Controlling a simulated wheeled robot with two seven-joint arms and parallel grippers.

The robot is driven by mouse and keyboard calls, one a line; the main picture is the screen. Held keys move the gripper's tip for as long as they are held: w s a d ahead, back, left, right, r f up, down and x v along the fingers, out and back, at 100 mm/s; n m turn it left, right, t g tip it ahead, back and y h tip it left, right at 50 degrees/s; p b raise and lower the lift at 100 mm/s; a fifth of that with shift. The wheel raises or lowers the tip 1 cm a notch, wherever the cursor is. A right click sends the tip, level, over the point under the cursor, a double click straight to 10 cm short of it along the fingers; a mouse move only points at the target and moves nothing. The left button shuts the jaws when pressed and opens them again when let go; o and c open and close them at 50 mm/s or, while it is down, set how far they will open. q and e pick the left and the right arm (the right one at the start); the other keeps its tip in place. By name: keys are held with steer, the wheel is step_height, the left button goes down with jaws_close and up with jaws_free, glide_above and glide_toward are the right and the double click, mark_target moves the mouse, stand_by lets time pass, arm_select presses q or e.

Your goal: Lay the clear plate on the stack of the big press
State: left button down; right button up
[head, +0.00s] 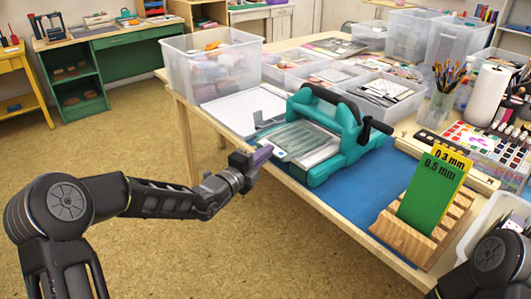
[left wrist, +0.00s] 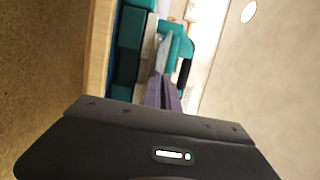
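The big press (head: 332,135) is a teal machine with a dark handle, standing on a blue mat. Its stack (head: 325,155) of pale, see-through layers lies on the bed facing my left arm. The clear plate (head: 295,138) shows as a glassy sheet over this stack; its outline is hard to separate from the layers below. My left gripper (head: 264,154) is at the near left end of the stack, its purple fingers close together on the plate's edge. In the left wrist view the fingers (left wrist: 164,92) point toward the teal press (left wrist: 178,48). My right gripper is out of view.
A wooden rack (head: 405,240) with green and yellow boards marked 0.5 mm and 0.3 mm stands at the right. The blue mat (head: 345,190) is clear before it. Clear bins (head: 212,65) and a white sheet (head: 238,108) lie behind and left.

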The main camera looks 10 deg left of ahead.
arm_select(q)
steer(key=shift+f, duration=0.35)
stand_by(0.6)
steer(key=c, duration=1.6)
jaws_free()
steer(key=shift+o, duration=0.2)
steer(key=shift+s+a, duration=0.1)
steer(key=s+a+p, duration=0.3)
steer(key=shift+s, duration=0.3)
steer(key=shift+s, duration=0.1)
